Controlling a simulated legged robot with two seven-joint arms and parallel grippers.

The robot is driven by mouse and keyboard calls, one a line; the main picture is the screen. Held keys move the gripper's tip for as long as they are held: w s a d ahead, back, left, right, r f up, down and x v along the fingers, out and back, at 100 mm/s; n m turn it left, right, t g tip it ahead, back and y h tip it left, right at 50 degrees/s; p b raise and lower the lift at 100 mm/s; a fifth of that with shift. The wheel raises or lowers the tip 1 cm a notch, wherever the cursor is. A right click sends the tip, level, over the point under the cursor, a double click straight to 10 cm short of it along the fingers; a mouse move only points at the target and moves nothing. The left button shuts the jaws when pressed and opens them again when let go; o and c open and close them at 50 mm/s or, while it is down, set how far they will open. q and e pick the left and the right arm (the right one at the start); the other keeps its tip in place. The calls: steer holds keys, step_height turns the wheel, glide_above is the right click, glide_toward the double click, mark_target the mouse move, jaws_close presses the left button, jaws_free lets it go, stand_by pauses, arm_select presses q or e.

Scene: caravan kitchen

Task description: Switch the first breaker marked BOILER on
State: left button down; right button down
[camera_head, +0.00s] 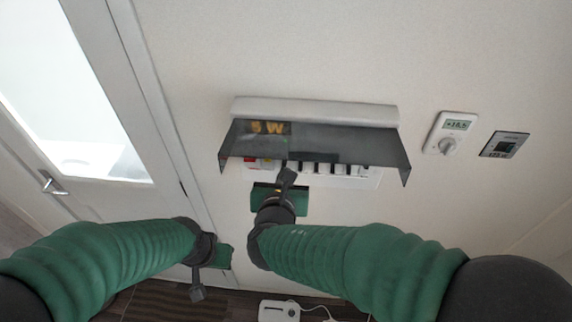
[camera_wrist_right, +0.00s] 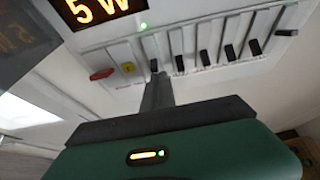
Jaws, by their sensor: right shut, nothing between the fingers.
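The breaker panel (camera_head: 345,178) is a white strip on the wall under a raised dark cover (camera_head: 345,143). A row of black breaker switches (camera_wrist_right: 204,57) shows in the right wrist view, with a red switch (camera_wrist_right: 102,74) and a yellow button (camera_wrist_right: 128,68) at the left. No BOILER marking is readable. My right gripper (camera_head: 287,177) is shut and empty at the panel; in the wrist view its fingers (camera_wrist_right: 157,85) are at the leftmost black switch (camera_wrist_right: 154,65). I cannot tell whether they touch. My left gripper (camera_head: 197,293) hangs low at the left, its jaws unclear.
A lit display reading 5 W (camera_wrist_right: 100,8) is above the panel. A thermostat (camera_head: 451,132) and a small dark wall panel (camera_head: 504,145) are at the right. A door with a handle (camera_head: 52,184) is at the left. A white device (camera_head: 279,311) with a cable is low down.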

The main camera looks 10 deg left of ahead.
arm_select(q)
steer(key=shift+a+b, duration=0.2)
steer(key=shift+b, duration=0.15)
arm_select(e)
steer(key=shift+w+a, duration=0.1)
steer(key=shift+a, duration=0.15)
arm_select(q)
steer(key=shift+a+r, duration=0.1)
arm_select(e)
steer(key=shift+a, duration=0.1)
arm_select(q)
steer(key=shift+r+p, duration=0.5)
arm_select(e)
steer(key=shift+d+r, duration=0.2)
steer(key=shift+r, duration=0.6)
arm_select(q)
steer(key=shift+d, duration=0.2)
